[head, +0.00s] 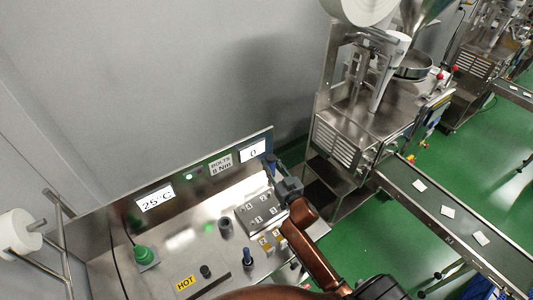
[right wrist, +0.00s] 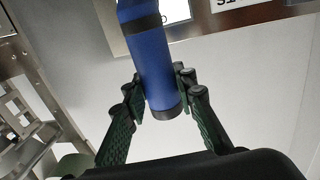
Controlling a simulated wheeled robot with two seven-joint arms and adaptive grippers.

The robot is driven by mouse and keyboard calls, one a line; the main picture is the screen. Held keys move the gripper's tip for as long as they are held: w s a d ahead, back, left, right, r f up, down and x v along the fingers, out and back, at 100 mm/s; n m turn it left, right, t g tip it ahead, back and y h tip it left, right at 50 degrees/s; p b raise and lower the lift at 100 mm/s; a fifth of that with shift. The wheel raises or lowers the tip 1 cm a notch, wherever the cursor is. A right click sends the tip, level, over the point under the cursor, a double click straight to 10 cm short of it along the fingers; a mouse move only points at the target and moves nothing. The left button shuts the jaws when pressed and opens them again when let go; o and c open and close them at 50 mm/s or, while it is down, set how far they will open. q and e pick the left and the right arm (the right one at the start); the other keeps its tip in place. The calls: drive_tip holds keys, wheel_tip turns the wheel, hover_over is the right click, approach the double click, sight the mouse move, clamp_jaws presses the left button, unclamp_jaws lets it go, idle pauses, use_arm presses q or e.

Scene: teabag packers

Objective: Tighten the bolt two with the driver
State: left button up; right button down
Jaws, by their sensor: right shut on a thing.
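The driver (right wrist: 155,65) has a blue handle with dark bands. In the right wrist view it stands between the fingers of my right gripper (right wrist: 160,100), which is shut on it. In the head view my right gripper (head: 288,188) is at the right side of the numbered bolt plate (head: 248,225), close to its edge. The plate carries small labels, and bolt two is too small to make out clearly. The driver's tip is hidden, so I cannot tell whether it touches a bolt. My left gripper is not in view.
The back panel shows 25°C (head: 156,199), a "BOLTS 8 Nm" label (head: 221,164) and a display reading 0 (head: 253,151). A green button (head: 144,255), dark posts (head: 225,226) and a HOT label (head: 185,283) are on the bench. A packing machine (head: 365,130) stands to the right.

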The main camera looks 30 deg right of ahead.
drive_tip(key=shift+w+a, duration=0.2)
drive_tip(key=shift+w, duration=0.15)
drive_tip(key=shift+p, duration=0.55)
drive_tip(key=shift+f+b, duration=1.8)
drive_tip(key=shift+f, duration=1.2)
drive_tip(key=shift+s+f+b, duration=0.1)
drive_tip(key=shift+f+b, duration=0.2)
drive_tip(key=shift+f, duration=1.3)
